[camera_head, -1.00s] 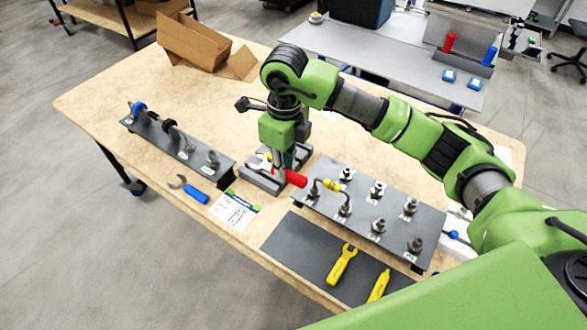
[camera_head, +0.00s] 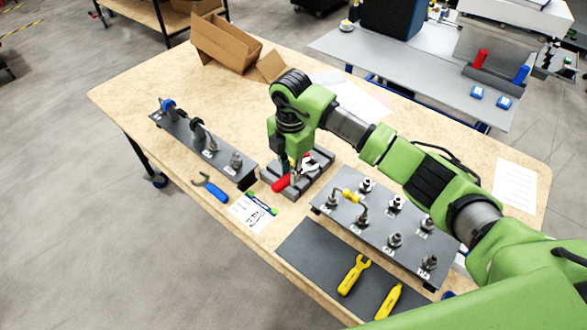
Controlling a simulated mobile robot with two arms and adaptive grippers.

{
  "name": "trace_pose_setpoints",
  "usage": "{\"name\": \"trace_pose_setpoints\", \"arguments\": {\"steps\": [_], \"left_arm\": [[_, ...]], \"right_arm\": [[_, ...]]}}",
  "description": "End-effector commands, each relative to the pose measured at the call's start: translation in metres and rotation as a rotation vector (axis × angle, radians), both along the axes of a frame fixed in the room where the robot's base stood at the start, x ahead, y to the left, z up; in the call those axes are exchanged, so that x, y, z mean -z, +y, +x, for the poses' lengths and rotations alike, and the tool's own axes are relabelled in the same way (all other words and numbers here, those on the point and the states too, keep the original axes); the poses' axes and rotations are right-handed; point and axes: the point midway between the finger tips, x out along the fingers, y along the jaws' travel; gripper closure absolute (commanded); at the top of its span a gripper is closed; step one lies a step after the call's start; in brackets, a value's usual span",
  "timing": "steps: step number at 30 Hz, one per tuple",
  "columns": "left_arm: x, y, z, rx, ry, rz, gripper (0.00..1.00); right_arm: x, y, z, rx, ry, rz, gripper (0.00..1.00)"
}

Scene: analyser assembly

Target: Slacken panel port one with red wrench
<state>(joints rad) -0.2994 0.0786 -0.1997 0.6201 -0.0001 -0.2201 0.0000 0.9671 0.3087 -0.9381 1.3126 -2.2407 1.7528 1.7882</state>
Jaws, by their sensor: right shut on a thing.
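My right gripper (camera_head: 292,166) points down over the grey slotted block (camera_head: 320,164) and is shut on the red wrench. The wrench's red handle (camera_head: 281,183) sticks out to the lower left, and its metal head shows to the upper right of the fingers. The fingers partly hide the wrench, and I cannot tell if it touches the block. The dark port panel (camera_head: 378,238) stands to the right, with several metal fittings and a bent tube with a yellow part (camera_head: 350,196). Its small labels are too blurred to tell which is port one. My left gripper is out of view.
A second fitting panel (camera_head: 184,139) stands at the left, with a blue wrench (camera_head: 210,187) and a printed card (camera_head: 252,210) before it. Yellow tools (camera_head: 354,275) lie on a dark mat (camera_head: 310,262) at the front. A cardboard box (camera_head: 222,42) is at the back.

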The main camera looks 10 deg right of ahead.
Motion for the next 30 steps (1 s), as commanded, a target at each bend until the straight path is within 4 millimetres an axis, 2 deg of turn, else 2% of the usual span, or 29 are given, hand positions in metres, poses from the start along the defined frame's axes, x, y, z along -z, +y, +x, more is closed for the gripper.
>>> {"name": "trace_pose_setpoints", "arguments": {"steps": [9, 15, 21, 30], "left_arm": [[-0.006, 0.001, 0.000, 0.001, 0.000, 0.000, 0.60], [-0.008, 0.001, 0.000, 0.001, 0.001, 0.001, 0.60], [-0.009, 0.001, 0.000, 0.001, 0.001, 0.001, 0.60], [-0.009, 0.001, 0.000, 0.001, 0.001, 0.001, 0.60]], "right_arm": [[0.021, 0.006, 0.008, 0.536, 0.013, -0.002, 1.00], [0.032, 0.009, 0.010, 0.789, 0.017, -0.006, 1.00], [0.037, 0.009, 0.011, 0.903, 0.016, -0.009, 1.00], [0.037, 0.009, 0.012, 0.916, 0.016, -0.009, 1.00]]}}
